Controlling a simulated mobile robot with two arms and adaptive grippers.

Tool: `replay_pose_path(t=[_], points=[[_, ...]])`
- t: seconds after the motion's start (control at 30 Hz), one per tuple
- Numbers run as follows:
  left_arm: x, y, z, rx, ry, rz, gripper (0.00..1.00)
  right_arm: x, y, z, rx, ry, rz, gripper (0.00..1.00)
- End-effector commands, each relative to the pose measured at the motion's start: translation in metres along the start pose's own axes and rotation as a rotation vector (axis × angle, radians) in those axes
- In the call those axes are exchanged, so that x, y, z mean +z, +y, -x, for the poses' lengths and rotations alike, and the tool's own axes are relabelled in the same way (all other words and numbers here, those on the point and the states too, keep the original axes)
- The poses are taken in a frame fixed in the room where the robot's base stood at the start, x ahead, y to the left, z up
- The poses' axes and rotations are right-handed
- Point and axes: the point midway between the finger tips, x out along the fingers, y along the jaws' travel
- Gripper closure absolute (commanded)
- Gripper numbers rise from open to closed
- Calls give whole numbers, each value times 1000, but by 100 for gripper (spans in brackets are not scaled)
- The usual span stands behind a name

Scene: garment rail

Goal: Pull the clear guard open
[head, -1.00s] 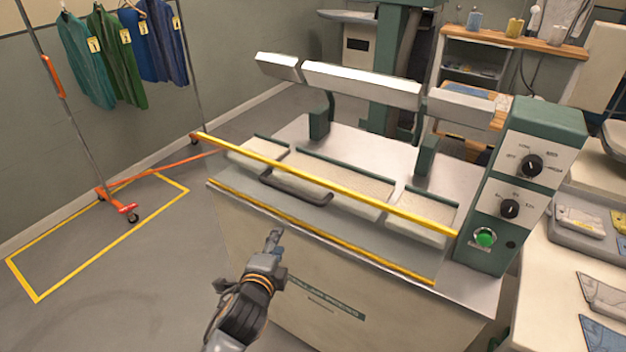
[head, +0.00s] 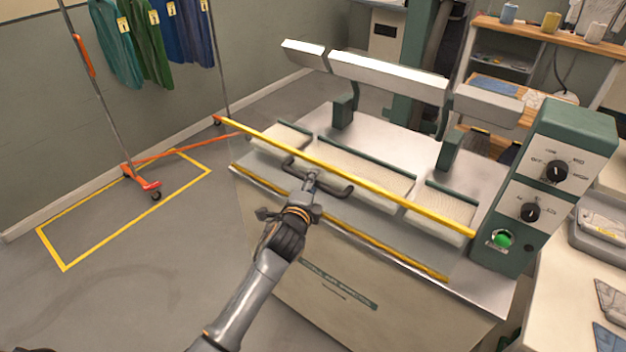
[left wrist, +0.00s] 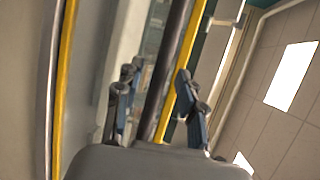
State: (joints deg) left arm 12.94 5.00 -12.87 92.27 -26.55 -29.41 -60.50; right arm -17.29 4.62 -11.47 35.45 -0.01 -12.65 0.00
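The clear guard stands across the front of the press, with a yellow bar along its top edge (head: 400,201). A dark bar handle (head: 336,189) sits on its front; it also shows in the left wrist view (left wrist: 166,70). My left gripper (head: 311,178) is at the middle of the handle. In the left wrist view my left gripper (left wrist: 160,98) has its fingers apart, one on each side of the handle bar, with gaps visible. The guard's clear panel is hard to make out. My right gripper is not in view.
A green control box (head: 545,185) with two dials and a green button stands at the press's right end. A garment rail (head: 140,180) stands at the left near a yellow floor outline. The floor in front of the press at left is clear.

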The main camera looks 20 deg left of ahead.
Motion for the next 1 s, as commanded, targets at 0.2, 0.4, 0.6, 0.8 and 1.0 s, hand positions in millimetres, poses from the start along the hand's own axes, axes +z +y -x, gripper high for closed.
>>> replay_pose_path(t=[0.2,0.4,0.6,0.8,1.0], points=[[0,0,-15,0,0,0,61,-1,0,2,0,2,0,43],[0,0,-16,0,1,0,61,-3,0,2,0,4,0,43],[0,0,-16,0,1,0,79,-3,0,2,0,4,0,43],[0,0,-16,1,1,0,100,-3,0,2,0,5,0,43],[0,1,-16,0,1,1,100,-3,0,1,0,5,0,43]])
